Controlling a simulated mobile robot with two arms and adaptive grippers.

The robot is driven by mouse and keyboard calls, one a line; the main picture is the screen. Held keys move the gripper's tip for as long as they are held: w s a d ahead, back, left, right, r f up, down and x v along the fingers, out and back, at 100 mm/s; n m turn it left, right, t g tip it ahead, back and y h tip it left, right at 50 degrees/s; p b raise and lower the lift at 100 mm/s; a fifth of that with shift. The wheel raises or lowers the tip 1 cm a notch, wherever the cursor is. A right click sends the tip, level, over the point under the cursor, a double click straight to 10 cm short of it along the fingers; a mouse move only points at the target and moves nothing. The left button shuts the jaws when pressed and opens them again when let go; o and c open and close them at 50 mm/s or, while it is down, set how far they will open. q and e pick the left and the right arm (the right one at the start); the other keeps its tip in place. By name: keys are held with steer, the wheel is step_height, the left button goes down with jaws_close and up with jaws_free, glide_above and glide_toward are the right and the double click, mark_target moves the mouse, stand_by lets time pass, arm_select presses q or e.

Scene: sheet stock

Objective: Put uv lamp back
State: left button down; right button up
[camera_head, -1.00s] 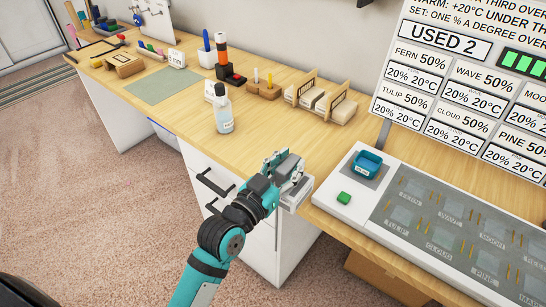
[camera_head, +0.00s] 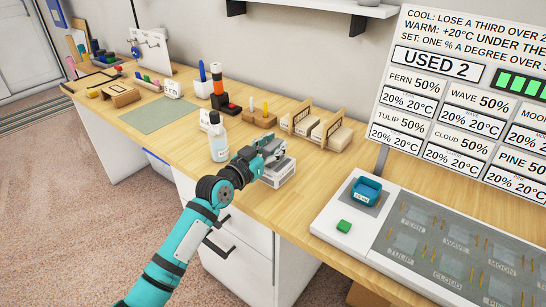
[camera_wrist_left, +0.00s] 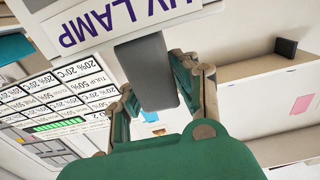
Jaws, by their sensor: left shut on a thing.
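My left gripper (camera_head: 262,158) is shut on the uv lamp (camera_head: 281,174), a white block with a grey handle, over the desk to the right of the bottle. In the left wrist view, the gripper (camera_wrist_left: 160,85) has its fingers on both sides of the grey handle, and the lamp's white body (camera_wrist_left: 85,28) shows a label reading "UV LAMP". The arm hides part of the lamp in the head view, and I cannot tell whether the lamp touches the desk. My right gripper is not in view.
Wooden racks (camera_head: 322,126), a wooden block (camera_head: 258,119) and a black and orange device (camera_head: 220,92) stand behind. Bare desktop (camera_head: 325,172) lies between.

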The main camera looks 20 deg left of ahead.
arm_select(q)
steer(key=shift+w+a, duration=0.2)
steer(key=shift+w, duration=0.05)
steer(key=shift+f, duration=1.75)
steer(key=shift+b, duration=0.3)
steer(key=shift+f, duration=0.15)
steer(key=c, duration=1)
jaws_free()
